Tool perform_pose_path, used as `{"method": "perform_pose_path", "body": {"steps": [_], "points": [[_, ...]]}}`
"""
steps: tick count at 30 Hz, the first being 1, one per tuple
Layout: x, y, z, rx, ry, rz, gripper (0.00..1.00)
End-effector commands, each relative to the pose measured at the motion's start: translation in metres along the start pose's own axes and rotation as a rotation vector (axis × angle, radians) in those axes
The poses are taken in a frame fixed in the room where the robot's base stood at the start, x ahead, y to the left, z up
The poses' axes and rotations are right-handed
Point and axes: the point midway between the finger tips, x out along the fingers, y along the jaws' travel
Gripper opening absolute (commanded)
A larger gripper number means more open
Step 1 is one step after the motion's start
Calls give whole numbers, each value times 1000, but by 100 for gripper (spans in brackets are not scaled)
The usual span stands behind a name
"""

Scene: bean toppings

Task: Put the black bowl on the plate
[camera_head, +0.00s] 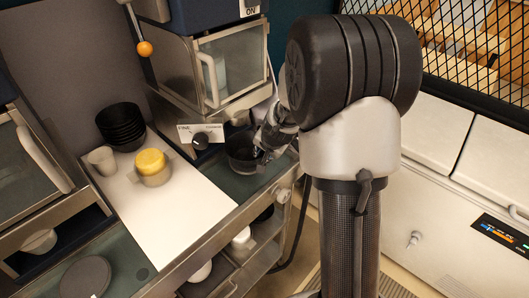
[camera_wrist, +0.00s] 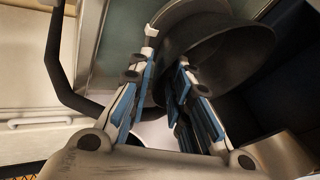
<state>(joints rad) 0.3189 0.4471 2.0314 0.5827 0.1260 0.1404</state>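A dark bowl (camera_head: 240,155) sits on the dark green counter section below the machine with the knob. My gripper (camera_head: 262,142) is at the bowl's right side, partly hidden by my arm. In the wrist view the bowl (camera_wrist: 230,58) is large, with its rim between or just beyond my fingertips (camera_wrist: 166,58). The fingers are apart with a gap between them; contact with the bowl wall is unclear. A flat dark round thing (camera_head: 86,278), possibly the plate, lies at the lower left of the head view.
A stack of black bowls (camera_head: 121,125), a pale cup (camera_head: 102,160) and a container with a yellow top (camera_head: 151,167) stand on the white board (camera_head: 180,215). The machine (camera_head: 215,80) stands close behind the bowl. The front of the board is clear.

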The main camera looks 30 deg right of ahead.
Motion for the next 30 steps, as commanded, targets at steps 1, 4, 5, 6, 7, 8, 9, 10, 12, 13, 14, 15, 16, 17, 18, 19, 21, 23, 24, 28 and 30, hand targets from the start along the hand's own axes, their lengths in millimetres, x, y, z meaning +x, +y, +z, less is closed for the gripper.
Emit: {"method": "perform_pose_path", "body": {"steps": [1, 4, 5, 6, 7, 8, 9, 10, 12, 13, 14, 15, 16, 17, 18, 19, 21, 23, 24, 28, 30], "points": [[0, 0, 0, 0, 0, 0, 25], [0, 0, 0, 0, 0, 0, 26], [0, 0, 0, 0, 0, 0, 26], [0, 0, 0, 0, 0, 0, 26], [0, 0, 0, 0, 0, 0, 26], [0, 0, 0, 0, 0, 0, 26], [0, 0, 0, 0, 0, 0, 26], [0, 0, 0, 0, 0, 0, 26], [-2, -1, -1, 0, 0, 0, 26], [-3, -2, -2, 0, 0, 0, 26], [-5, -2, -2, 0, 0, 0, 26], [-10, -3, -3, 0, 1, -1, 26], [-15, -3, -3, 0, 2, -1, 26], [-21, -3, -3, -1, 2, -2, 26], [-29, -3, -3, -1, 2, -2, 26], [-36, -4, -3, 0, 2, -2, 26], [-53, -4, -4, -1, 2, -2, 26], [-67, -4, -4, 0, 3, -2, 26], [-76, -4, -4, 0, 3, -2, 26], [-100, -4, -3, 0, 2, -2, 26], [-109, -3, -3, -1, 2, -1, 26]]}}
